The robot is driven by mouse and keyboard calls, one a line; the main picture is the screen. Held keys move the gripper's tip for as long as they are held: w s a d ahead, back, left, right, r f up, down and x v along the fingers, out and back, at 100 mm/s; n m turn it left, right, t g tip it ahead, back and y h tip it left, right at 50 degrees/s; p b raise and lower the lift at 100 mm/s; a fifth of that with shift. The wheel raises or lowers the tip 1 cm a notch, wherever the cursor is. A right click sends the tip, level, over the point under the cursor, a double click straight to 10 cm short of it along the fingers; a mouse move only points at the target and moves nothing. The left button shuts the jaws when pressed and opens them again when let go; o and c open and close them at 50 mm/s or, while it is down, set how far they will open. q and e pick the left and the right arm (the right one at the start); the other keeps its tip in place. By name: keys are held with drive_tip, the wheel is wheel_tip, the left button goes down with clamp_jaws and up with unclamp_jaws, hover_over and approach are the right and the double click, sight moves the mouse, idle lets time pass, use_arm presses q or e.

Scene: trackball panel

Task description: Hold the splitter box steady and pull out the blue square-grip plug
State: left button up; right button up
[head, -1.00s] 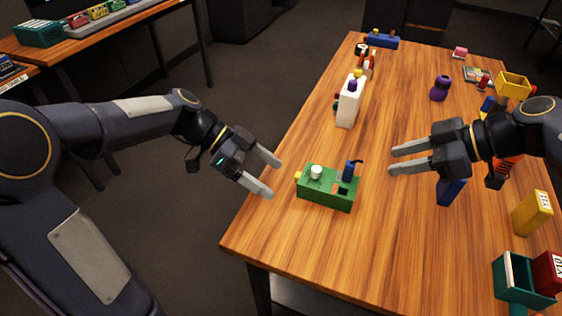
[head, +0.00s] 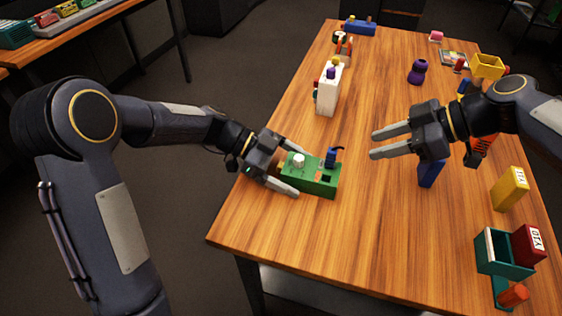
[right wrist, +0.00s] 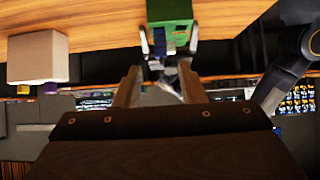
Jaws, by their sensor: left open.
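The green splitter box (head: 318,184) sits on the wooden table near its left edge. The blue square-grip plug (head: 331,157) stands upright in its top, and a white round plug (head: 298,160) stands beside it. My left gripper (head: 297,171) is open, with its fingers on either side of the box's left end; I cannot tell if they touch it. My right gripper (head: 374,145) is open and empty, to the right of the box and above the table. In the right wrist view the green box (right wrist: 168,12) and the blue plug (right wrist: 168,40) show beyond the fingers.
A white box with a purple top (head: 329,92) stands behind the splitter box. A blue block (head: 430,173) lies under my right gripper. A yellow box (head: 510,188) and a teal holder (head: 503,266) stand at the right. The table's front middle is clear.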

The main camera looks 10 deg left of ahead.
sight(333, 150)
use_arm(q)
drive_tip(key=shift+d, duration=0.15)
drive_tip(key=shift+c, duration=0.4)
drive_tip(key=c, duration=1)
drive_tip(key=shift+c, duration=0.2)
use_arm(e)
drive_tip(key=shift+o, duration=0.7)
drive_tip(key=a+r+h, duration=0.3)
drive_tip(key=a+r+g+h, duration=0.1)
drive_tip(key=r+h, duration=0.1)
drive_tip(key=shift+w+a+r, duration=0.15)
drive_tip(key=shift+w+a, duration=0.15)
drive_tip(key=shift+a, duration=0.05)
drive_tip(key=shift+h, duration=0.3)
drive_tip(key=x, duration=1.1)
drive_tip(key=shift+w+a, duration=0.1)
drive_tip(key=shift+a, duration=0.05)
clamp_jaws()
